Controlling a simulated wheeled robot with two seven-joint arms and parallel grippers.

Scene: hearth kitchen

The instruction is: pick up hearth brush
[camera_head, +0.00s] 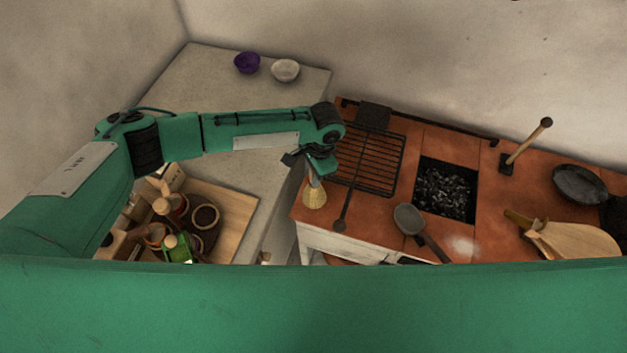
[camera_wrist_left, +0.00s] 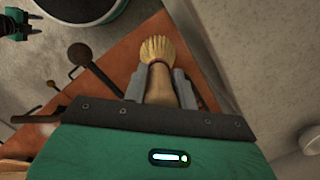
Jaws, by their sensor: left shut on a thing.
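The hearth brush, with pale yellow bristles (camera_head: 314,196) and a wooden handle (camera_wrist_left: 159,84), hangs at the left end of the tiled hearth top in the head view. My left gripper (camera_head: 314,172) is shut on its handle, with the bristles pointing away from the gripper. In the left wrist view the handle sits between the two grey fingers and the bristles (camera_wrist_left: 160,48) fan out beyond them. Whether the bristles touch the tiles is unclear.
A wire grill (camera_head: 368,160), a ladle (camera_head: 411,219), a coal pit (camera_head: 446,190), bellows (camera_head: 575,240) and a pan (camera_head: 580,184) are on the hearth top (camera_head: 466,153). Two bowls (camera_head: 247,62) (camera_head: 285,70) stand on the grey counter (camera_head: 190,85). A wooden board (camera_head: 232,204) holds several pots.

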